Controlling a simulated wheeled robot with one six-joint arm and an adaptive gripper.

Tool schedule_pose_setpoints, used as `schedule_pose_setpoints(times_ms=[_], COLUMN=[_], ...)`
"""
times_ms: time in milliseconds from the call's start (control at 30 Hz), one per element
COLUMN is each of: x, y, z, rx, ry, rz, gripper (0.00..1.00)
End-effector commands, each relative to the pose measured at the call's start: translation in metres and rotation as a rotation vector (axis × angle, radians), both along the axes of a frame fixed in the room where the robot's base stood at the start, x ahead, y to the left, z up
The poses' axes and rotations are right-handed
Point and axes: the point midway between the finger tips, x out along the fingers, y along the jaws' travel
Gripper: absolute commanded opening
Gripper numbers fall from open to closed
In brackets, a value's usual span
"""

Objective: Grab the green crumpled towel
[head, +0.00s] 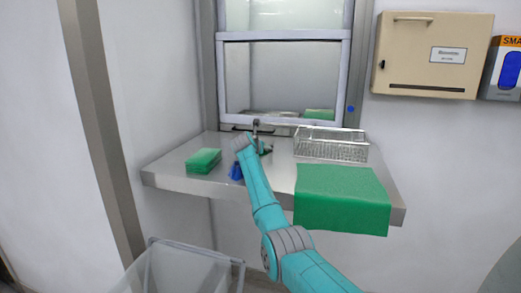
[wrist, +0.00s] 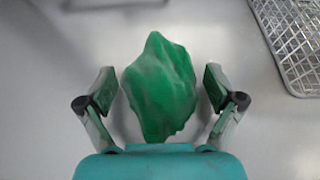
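The green crumpled towel (wrist: 160,88) lies on the grey metal counter, in the middle of the wrist view. My gripper (wrist: 159,80) is open, with one finger on each side of the towel. A narrow gap shows between the towel and each finger, so I see no grip on it. In the head view my gripper (head: 260,140) is over the middle of the counter. My arm and gripper hide most of the crumpled towel there; only a bit of green shows beside the fingers.
A folded green stack (head: 203,160) lies left on the counter (head: 165,174). A flat green towel (head: 342,200) hangs over its front edge. A wire basket (head: 330,147) stands at back right. A small blue item (head: 236,171) is near my arm. A clear bin (head: 185,270) stands below.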

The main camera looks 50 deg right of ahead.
Motion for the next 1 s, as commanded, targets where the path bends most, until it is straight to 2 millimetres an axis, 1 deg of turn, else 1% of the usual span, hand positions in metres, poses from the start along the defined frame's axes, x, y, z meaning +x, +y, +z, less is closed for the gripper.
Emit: schedule_pose_setpoints(times_ms=[33, 133, 167, 367, 467, 567, 800, 1000], x=[0.0, 0.0, 0.0, 0.0, 0.0, 0.0, 0.0, 0.0], y=[0.0, 0.0, 0.0, 0.0, 0.0, 0.0, 0.0, 0.0], z=[0.0, 0.0, 0.0, 0.0, 0.004, 0.015, 0.061, 0.089], rx=[0.0, 0.0, 0.0, 0.0, -0.001, -0.003, -0.002, -0.002], ry=[0.0, 0.0, 0.0, 0.0, 0.0, -0.001, -0.002, -0.001], rz=[0.0, 0.0, 0.0, 0.0, 0.0, 0.0, 0.001, 0.0], gripper=[0.7, 0.45, 0.42, 0.42, 0.42, 0.42, 0.42, 0.42])
